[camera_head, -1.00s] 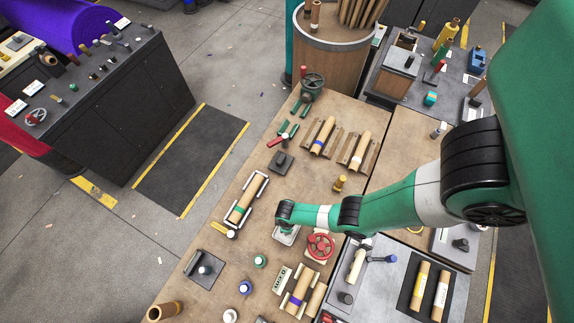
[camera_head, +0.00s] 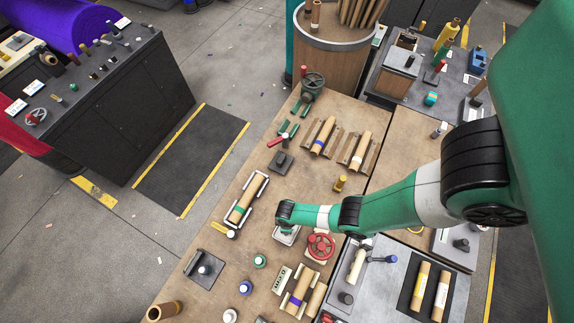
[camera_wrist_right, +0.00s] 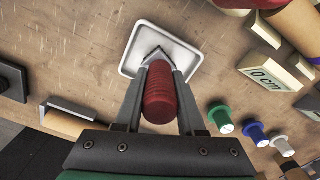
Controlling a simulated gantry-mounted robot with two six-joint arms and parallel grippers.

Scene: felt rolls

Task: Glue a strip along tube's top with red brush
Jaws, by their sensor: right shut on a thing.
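My right gripper (camera_wrist_right: 158,75) is shut on the red handle (camera_wrist_right: 160,95) of a brush. The brush's tip end points at a white tray (camera_wrist_right: 175,50); whether the bristles touch it is hidden. In the head view my right wrist covers the gripper and brush, and the tray (camera_head: 286,236) shows just below the wrist. Part of a tube (camera_wrist_right: 62,123) and a grey bracket show at the lower left of the wrist view. My left gripper is not in view.
A red handwheel (camera_head: 320,246) stands just right of the tray. A "10 cm" block (camera_wrist_right: 270,72) and green, blue and white capped pieces are nearby. A tube with a purple band (camera_head: 299,291) lies in a front holder.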

